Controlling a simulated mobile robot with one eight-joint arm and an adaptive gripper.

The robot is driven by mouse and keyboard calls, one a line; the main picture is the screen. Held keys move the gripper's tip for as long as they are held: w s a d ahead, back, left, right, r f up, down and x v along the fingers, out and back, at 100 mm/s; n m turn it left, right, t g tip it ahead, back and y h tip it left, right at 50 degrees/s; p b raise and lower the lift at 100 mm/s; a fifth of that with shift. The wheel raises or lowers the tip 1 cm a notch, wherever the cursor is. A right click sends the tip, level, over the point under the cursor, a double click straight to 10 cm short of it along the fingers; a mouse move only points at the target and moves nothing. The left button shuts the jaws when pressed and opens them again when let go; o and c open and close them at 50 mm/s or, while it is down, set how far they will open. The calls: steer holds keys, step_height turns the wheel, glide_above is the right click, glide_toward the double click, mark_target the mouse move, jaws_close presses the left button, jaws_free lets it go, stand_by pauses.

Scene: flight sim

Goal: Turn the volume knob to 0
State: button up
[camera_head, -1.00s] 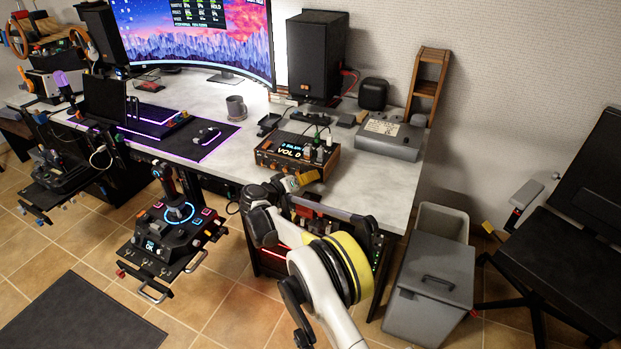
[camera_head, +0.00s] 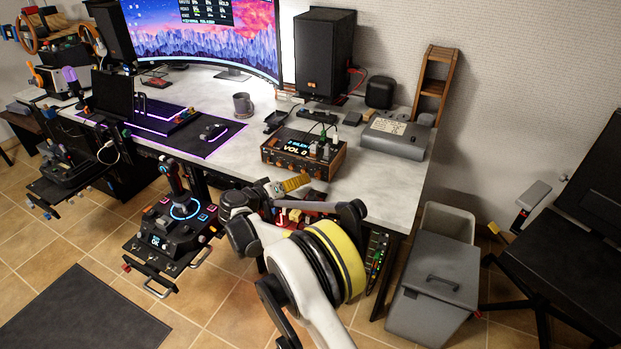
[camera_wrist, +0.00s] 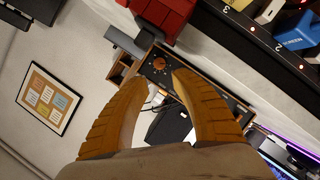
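The audio unit (camera_head: 271,153), a dark box with wooden edges, sits near the front edge of the desk. Its display (camera_head: 296,149) appears to read "VOL 0". In the wrist view an orange round knob (camera_wrist: 159,64) shows on the panel of the wood-edged unit (camera_wrist: 218,93), just beyond the fingertips. My gripper (camera_wrist: 161,78) has two ribbed orange fingers, apart and with nothing between them. In the head view my gripper (camera_head: 296,182) is just in front of the unit and low, by the desk edge. The knob's pointer is too small to read.
A grey case (camera_head: 394,140) lies right of the unit, and a black speaker (camera_head: 323,55) stands behind. A mug (camera_head: 242,104) is to the left. Red and coloured switch blocks (camera_wrist: 165,17) hang close to the fingers in the wrist view. A grey bin (camera_head: 432,290) stands at right.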

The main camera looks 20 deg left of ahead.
steer(key=shift+v, duration=1.65)
